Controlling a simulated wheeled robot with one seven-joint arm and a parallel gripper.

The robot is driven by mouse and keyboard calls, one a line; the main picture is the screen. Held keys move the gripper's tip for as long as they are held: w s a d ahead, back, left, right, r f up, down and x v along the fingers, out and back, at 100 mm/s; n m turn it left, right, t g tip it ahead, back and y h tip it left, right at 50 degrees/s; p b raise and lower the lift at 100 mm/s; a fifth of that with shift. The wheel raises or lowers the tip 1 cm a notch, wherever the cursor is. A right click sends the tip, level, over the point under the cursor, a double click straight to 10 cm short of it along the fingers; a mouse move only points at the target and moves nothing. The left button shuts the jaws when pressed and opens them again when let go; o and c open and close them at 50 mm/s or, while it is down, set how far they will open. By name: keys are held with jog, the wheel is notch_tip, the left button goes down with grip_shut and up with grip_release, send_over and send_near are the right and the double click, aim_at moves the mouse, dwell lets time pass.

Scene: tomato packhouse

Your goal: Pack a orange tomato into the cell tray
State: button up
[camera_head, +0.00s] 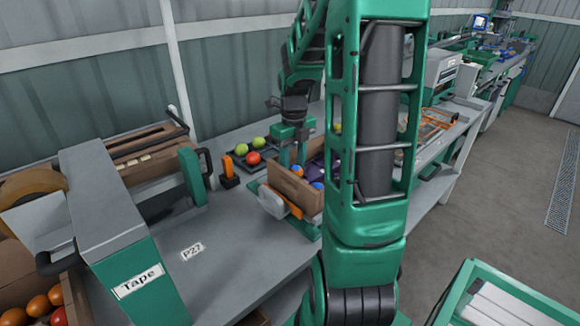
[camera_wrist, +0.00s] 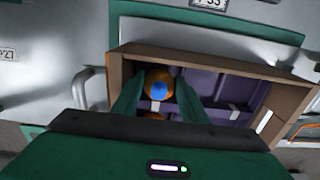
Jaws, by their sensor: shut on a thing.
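My gripper (camera_head: 292,160) reaches down into a brown cardboard box (camera_head: 290,190) on the bench. In the wrist view its two green fingers are shut on an orange tomato (camera_wrist: 158,81) with a blue patch on top. The purple cell tray (camera_wrist: 212,88) lies inside the box, and the tomato is at the tray's left end. I cannot tell whether the tomato touches the cell's bottom. Another orange round thing (camera_wrist: 153,116) shows partly below it, between the fingers. My arm hides part of the box in the head view.
A dark tray (camera_head: 240,163) with green and red tomatoes stands behind the box. A tape machine (camera_head: 130,275) and a crate of orange and red tomatoes (camera_head: 40,302) are at left. An orange-and-black tool (camera_head: 229,172) stands on the bench. The bench front near the P27 label is clear.

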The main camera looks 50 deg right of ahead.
jog(key=o, duration=0.8)
jog(key=shift+c, duration=1.3)
jog(key=shift+r, duration=3.05)
